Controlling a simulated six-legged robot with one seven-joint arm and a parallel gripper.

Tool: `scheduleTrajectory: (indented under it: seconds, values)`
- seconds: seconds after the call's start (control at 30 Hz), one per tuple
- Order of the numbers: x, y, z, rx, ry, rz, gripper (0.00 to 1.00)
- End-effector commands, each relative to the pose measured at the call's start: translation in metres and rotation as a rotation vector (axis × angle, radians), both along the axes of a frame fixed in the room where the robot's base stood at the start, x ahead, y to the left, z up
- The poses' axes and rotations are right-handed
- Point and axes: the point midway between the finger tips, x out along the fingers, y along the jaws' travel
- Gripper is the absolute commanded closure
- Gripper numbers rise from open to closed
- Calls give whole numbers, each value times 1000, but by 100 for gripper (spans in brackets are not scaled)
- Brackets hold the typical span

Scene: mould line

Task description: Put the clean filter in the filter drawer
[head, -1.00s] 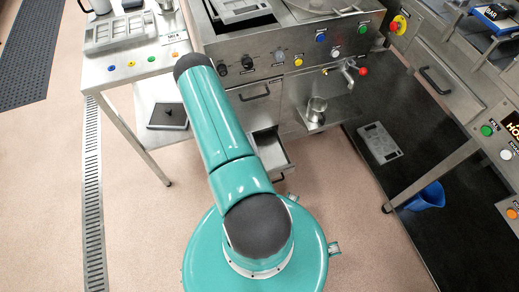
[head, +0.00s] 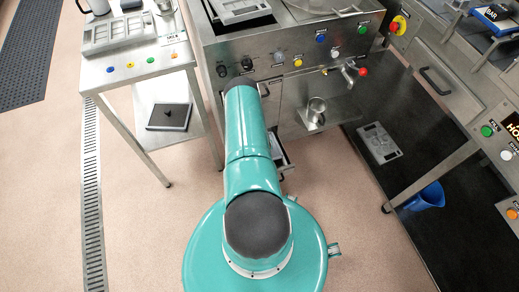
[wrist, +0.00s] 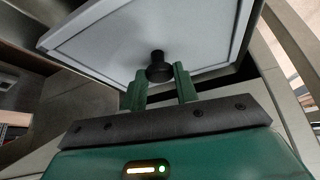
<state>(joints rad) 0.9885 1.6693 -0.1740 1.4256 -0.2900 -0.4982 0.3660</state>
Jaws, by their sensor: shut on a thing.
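My gripper (wrist: 160,82) is shut on the black knob of a pale, grey-rimmed flat panel, the clean filter (wrist: 115,45), in the wrist view. The filter is tilted, and its upper part runs out of the picture. In the head view my arm hides the gripper and the held filter. An open drawer (head: 279,150), which looks like the filter drawer, sits low under the steel machine. My arm covers most of it there. I cannot tell how far the filter is from the drawer.
A dark plate with a black knob (head: 169,117) lies on the side table's lower shelf. The side table (head: 120,62) holds a mould tray (head: 118,32). A grey tray (head: 379,143) lies on the black mat, near a blue bucket (head: 426,196). A metal cup (head: 316,112) stands under the tap.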

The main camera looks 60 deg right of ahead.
Motion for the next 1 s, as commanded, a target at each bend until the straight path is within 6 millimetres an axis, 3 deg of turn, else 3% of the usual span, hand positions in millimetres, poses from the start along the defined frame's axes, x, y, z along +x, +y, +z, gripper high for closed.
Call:
scheduleTrajectory:
  seconds: [0.27, 0.67, 0.7, 0.77, 0.8, 1.0]
  values:
    - [-2, -3, -33, 0, 0, -1, 100]
    - [-1, -4, -37, -1, -1, -1, 100]
    - [-1, -4, -37, 0, 0, -1, 65]
    - [-1, -3, -37, 0, 0, -1, 53]
    - [-1, -3, -37, 0, 0, -1, 49]
    - [-1, -3, -37, 0, 0, -1, 49]
